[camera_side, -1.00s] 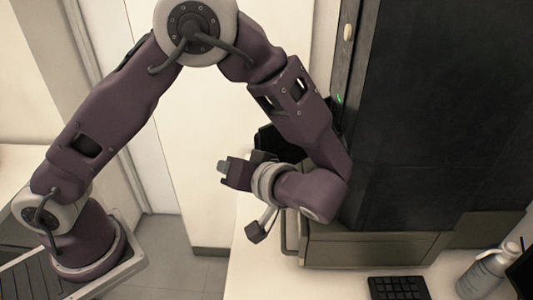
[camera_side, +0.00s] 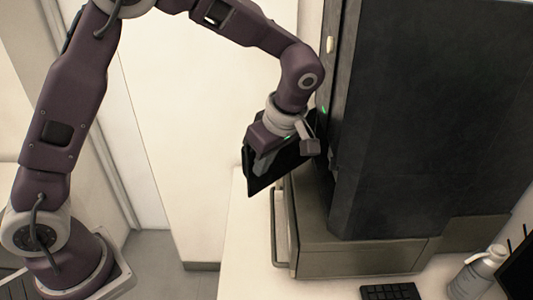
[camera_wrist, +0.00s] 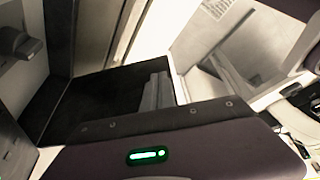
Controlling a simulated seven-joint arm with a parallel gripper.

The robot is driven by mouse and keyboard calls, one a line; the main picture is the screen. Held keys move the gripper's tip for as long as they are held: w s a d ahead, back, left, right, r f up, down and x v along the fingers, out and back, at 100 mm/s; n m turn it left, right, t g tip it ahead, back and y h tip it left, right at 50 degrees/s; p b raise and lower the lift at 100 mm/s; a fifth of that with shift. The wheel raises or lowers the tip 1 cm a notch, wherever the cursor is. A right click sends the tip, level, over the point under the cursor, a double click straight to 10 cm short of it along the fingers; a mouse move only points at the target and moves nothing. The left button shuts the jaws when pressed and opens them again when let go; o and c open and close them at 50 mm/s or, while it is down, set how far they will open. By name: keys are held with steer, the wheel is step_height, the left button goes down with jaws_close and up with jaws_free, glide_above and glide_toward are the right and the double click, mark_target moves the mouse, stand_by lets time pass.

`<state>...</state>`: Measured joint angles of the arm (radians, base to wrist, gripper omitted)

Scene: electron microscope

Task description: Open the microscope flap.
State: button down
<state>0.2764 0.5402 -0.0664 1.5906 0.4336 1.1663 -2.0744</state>
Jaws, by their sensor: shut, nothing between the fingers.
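The microscope (camera_side: 430,120) is a tall dark cabinet on a grey base, at the right of the side view. Its flap (camera_side: 254,182) is a black panel that stands out from the cabinet's left side, partly hidden by my wrist. In the wrist view a black panel (camera_wrist: 90,98), which looks like the flap, fills the area behind the fingers. My gripper (camera_side: 262,172) is shut and empty, pointing down in front of the flap in the side view. Its grey fingers show in the wrist view (camera_wrist: 157,93). I cannot tell whether they touch the flap.
A metal handle (camera_side: 276,228) sticks out from the left of the base. A keyboard (camera_side: 390,291) and a grey bottle (camera_side: 475,272) stand on the white table (camera_side: 245,270) at the front right. Open floor lies left of the table.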

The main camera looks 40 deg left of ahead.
steer(key=shift+a, duration=0.1)
stand_by(0.3)
steer(key=w+a+m+t, duration=0.1)
steer(key=w+a+m, duration=0.2)
steer(key=a, duration=0.6)
steer(key=w+a+m+t+h, duration=0.1)
steer(key=w+a+m, duration=0.3)
steer(key=a, duration=0.5)
steer(key=shift+m+t+h, duration=0.3)
steer(key=shift+m+t, duration=0.3)
steer(key=shift+m, duration=0.6)
